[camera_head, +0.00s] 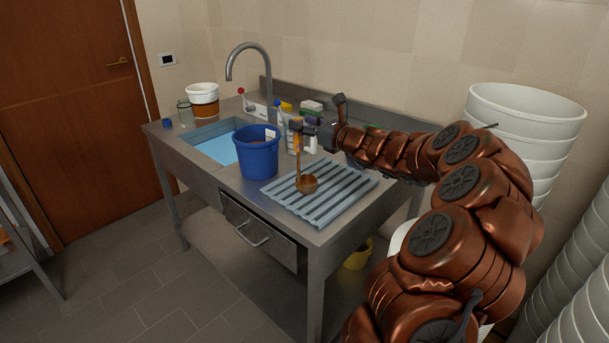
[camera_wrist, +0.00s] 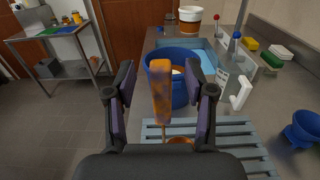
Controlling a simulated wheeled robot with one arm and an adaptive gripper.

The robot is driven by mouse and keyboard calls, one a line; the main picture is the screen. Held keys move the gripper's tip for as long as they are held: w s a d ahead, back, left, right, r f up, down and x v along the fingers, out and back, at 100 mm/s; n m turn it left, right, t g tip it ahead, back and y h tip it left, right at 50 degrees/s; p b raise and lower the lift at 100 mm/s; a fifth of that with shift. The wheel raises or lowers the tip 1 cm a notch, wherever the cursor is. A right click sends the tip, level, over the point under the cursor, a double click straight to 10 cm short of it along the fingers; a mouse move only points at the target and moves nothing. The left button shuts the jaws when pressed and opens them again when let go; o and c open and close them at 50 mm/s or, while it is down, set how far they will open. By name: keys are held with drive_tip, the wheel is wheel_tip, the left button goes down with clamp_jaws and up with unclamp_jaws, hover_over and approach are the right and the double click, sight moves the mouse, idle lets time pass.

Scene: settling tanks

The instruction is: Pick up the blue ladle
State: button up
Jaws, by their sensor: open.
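A ladle with an orange-brown handle (camera_head: 298,150) and copper-coloured bowl (camera_head: 307,184) stands upright over the slatted rack. I see no plainly blue ladle; this handle shows orange with darker patches in the wrist view (camera_wrist: 160,90). My gripper (camera_head: 303,128) is open at the top of the handle. In the wrist view the handle stands between my two spread fingers (camera_wrist: 164,100), with a gap on each side. The bowl's rim (camera_wrist: 180,140) is partly hidden by my gripper. A blue cup-like thing (camera_wrist: 303,130) is at the right edge; I cannot tell what it is.
The slatted blue-grey rack (camera_head: 335,205) lies on the steel counter. A blue bucket (camera_head: 257,158) stands close left of the ladle, before the sink (camera_head: 215,148). Bottles and sponges (camera_head: 311,106) stand behind. White stacked buckets (camera_head: 520,115) are at the right.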

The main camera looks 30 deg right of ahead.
drive_tip(key=shift+x, duration=1.25)
clamp_jaws()
